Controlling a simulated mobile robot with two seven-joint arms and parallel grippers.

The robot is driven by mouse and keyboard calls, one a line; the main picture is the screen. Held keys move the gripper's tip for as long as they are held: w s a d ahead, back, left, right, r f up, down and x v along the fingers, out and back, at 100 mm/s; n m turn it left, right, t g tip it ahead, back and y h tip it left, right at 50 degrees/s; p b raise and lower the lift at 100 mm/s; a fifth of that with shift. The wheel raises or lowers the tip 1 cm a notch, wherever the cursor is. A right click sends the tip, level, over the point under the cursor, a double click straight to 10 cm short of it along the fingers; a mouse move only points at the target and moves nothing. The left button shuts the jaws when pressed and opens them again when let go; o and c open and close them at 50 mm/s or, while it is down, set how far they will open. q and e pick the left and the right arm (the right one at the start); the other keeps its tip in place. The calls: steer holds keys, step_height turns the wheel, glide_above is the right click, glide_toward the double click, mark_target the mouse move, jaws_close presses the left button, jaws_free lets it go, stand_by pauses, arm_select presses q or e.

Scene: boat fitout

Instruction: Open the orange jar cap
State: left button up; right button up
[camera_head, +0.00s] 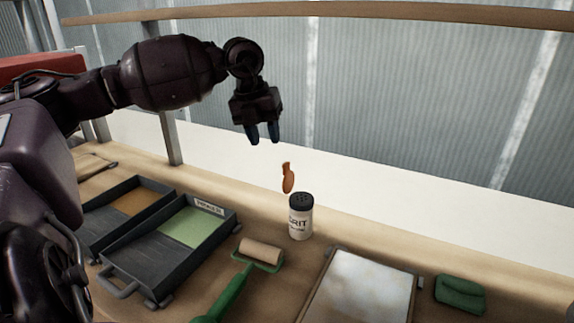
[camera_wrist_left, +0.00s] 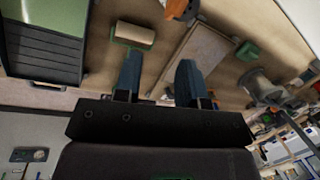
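A white jar (camera_head: 300,222) with a dark perforated lid and "GRIT" lettering stands upright on the wooden bench. A small orange cap (camera_head: 287,178) stands up at the back left of the lid in the head view; I cannot tell how it joins the lid. In the left wrist view the jar's lid (camera_wrist_left: 184,9) is at the top edge, partly cut off. My left gripper (camera_head: 262,138) is above and left of the cap, apart from it. Its two blue fingers also show spread with nothing between them in the left wrist view (camera_wrist_left: 157,78). My right gripper is not seen.
Grey trays (camera_head: 134,272) lie left of the jar. A paint roller (camera_head: 261,251) with a green handle is in front of it. A pale flat panel (camera_head: 352,292) and a green block (camera_head: 460,294) lie to the right. A wooden rail (camera_head: 330,10) runs behind.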

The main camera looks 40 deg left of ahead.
mark_target(286, 163)
arm_select(q)
steer(key=w+f+m+b, duration=0.1)
steer(key=f, duration=0.1)
steer(key=w+f+m+t+y+b, duration=0.1)
steer(key=w+f, duration=0.1)
steer(key=f, duration=0.1)
steer(key=w+d+f+m+t, duration=0.1)
steer(key=w+f, duration=0.1)
steer(key=f, duration=0.1)
steer(key=shift+d+b, duration=0.1)
steer(key=shift+b, duration=0.3)
steer(key=shift+w+f, duration=0.2)
steer(key=shift+f, duration=0.2)
steer(key=shift+w+f, duration=0.1)
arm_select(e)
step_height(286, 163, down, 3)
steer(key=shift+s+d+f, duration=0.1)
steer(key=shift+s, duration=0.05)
arm_select(q)
steer(key=c, duration=0.6)
jaws_close()
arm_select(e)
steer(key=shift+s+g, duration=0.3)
